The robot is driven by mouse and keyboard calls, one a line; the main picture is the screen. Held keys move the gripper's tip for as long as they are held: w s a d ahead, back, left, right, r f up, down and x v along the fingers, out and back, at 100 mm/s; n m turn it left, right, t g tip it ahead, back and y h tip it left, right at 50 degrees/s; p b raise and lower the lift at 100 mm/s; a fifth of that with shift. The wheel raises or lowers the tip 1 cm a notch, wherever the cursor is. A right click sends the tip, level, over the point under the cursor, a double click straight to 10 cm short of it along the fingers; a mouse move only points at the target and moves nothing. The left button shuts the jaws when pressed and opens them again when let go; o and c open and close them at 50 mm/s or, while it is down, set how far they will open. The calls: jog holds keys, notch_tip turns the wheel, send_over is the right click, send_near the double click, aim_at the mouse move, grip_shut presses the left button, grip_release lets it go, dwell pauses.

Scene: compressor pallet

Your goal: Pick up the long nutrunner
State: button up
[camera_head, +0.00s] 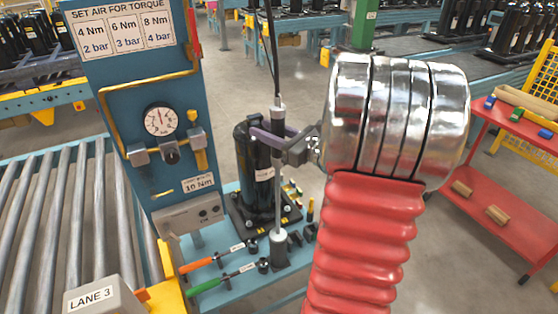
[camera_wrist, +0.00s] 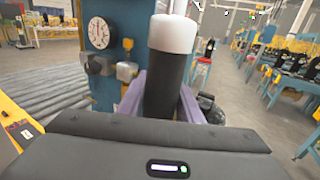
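The long nutrunner (camera_head: 278,187) stands upright, a thin grey tool with a dark upper body and a pale collar. Its pale lower end sits at a dark holder on the blue bench, and a cable runs up from its top. My gripper (camera_head: 270,138) has its purple fingers on both sides of the upper body. In the wrist view the nutrunner (camera_wrist: 164,88) is a dark cylinder with a white cap between the fingers of my gripper (camera_wrist: 163,100). No clear gap shows there, but I cannot tell whether they press on it.
A blue panel (camera_head: 126,85) with a pressure gauge (camera_head: 160,120) stands close on the left. A black compressor (camera_head: 256,172) is right behind the nutrunner. Orange (camera_head: 200,264) and green-handled (camera_head: 207,285) tools lie on the bench. A red cart (camera_head: 500,226) stands at the right.

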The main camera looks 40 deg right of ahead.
grip_shut()
dwell(0.8)
jog(key=shift+r, duration=0.1)
